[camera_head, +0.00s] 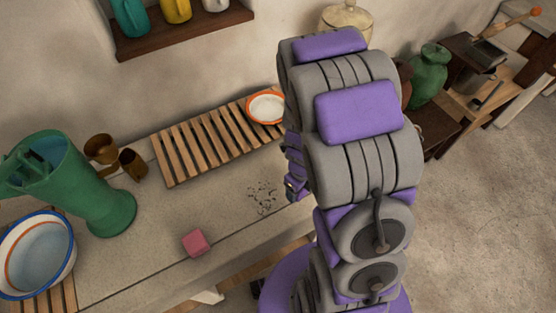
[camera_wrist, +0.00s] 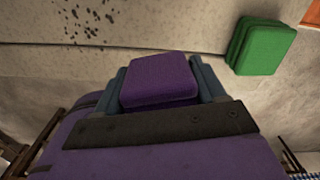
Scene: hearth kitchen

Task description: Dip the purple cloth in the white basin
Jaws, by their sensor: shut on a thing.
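The purple cloth (camera_wrist: 160,82) is a folded, block-like pad in the wrist view. My gripper (camera_wrist: 159,75) is shut on it, with one blue-grey finger on each side. Pale counter shows beyond the cloth. In the head view my arm hides the cloth and most of the gripper. The white basin (camera_head: 65,269) has a blue rim, an orange band inside and pale bluish contents that look like water. It is at the far left of the head view, well away from my arm, and does not show in the wrist view.
A green watering can (camera_head: 95,205) stands beside the basin, with brown cups (camera_head: 132,165) behind. A pink block (camera_head: 196,243) lies near the counter's front edge. A slatted rack (camera_head: 205,143) carries an orange-rimmed bowl (camera_head: 267,121). A green folded cloth (camera_wrist: 264,48) shows in the wrist view.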

